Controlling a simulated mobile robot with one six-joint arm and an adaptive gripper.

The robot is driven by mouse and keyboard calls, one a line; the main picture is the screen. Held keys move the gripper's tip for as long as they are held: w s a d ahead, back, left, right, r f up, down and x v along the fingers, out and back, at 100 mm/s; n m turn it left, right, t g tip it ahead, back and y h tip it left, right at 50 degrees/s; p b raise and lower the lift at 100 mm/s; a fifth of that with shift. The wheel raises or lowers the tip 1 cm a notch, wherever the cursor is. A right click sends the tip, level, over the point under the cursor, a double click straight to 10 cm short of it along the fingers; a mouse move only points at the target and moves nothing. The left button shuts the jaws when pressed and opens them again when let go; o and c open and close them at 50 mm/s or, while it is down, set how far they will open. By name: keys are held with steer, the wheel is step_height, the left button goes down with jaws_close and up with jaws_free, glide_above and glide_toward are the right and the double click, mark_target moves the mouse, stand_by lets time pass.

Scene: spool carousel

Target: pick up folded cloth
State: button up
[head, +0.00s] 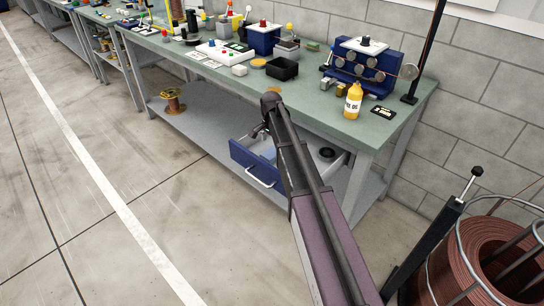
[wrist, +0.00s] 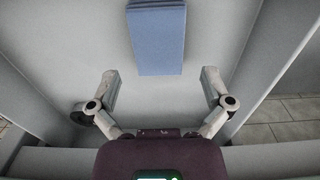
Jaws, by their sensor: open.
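My gripper (wrist: 161,88) is open and empty. Its two fingers stand wide apart, with the cloth ahead of them and roughly centred between them. In the head view the gripper is mostly hidden by my arm, over the drawer.
The drawer hangs below the green worktop (head: 310,98), whose front edge is close to my arm. A dark round object (head: 327,154) lies in the drawer's right part. A yellow bottle (head: 353,101) and a black bin (head: 282,69) stand on the worktop. Drawer walls flank the gripper.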

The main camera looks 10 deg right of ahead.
mark_target(272, 152)
steer(key=shift+f+b, duration=2.6)
steer(key=shift+b, duration=0.05)
steer(key=c, duration=0.8)
